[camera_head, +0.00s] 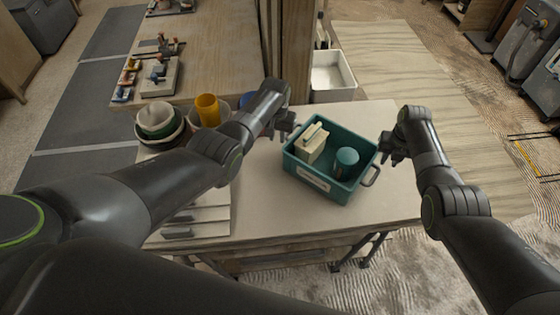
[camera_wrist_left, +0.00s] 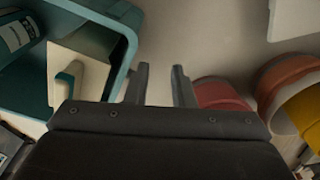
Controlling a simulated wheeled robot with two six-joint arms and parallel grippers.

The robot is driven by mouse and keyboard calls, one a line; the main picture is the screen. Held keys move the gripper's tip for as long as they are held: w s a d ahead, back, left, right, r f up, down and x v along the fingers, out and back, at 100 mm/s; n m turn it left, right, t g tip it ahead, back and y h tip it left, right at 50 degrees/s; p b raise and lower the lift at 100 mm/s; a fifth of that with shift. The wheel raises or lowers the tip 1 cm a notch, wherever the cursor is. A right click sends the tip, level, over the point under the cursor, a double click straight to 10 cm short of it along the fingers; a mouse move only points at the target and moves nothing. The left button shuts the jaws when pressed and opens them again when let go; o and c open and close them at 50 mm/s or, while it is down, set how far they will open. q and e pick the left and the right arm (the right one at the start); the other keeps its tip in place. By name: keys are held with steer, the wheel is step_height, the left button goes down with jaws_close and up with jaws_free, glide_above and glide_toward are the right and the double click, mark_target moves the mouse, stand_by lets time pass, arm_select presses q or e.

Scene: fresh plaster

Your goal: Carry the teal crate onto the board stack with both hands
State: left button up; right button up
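The teal crate (camera_head: 312,180) stands on the pale worktable, holding a cream box-like item (camera_head: 311,145) and a teal-lidded round container (camera_head: 346,160). A handle loop (camera_head: 370,177) shows on its right side. My left gripper (camera_head: 292,127) is at its upper left edge. In the left wrist view the left fingers (camera_wrist_left: 161,84) are apart with nothing between them, and the crate (camera_wrist_left: 118,70) is to their left. My right gripper (camera_head: 384,148) is beside the crate's upper right corner, fingers apart and empty. Wide pale wood-grain boards (camera_head: 395,65), seemingly the board stack, lie behind and right of the table.
Nested buckets (camera_head: 158,122) and a yellow cup (camera_head: 207,109) stand left of the crate. A white tub (camera_head: 332,75) is behind it. Trowel-like tools (camera_head: 185,218) lie at the table's front left. The table (camera_head: 400,195) is clear right of the crate.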

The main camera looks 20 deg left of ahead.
arm_select(q)
step_height(320, 180, up, 12)
steer(key=shift+s, duration=0.4)
arm_select(e)
step_height(320, 180, up, 12)
steer(key=shift+s, duration=0.45)
stand_by(0.6)
arm_select(q)
steer(key=shift+f, duration=0.1)
arm_select(e)
steer(key=shift+f, duration=0.1)
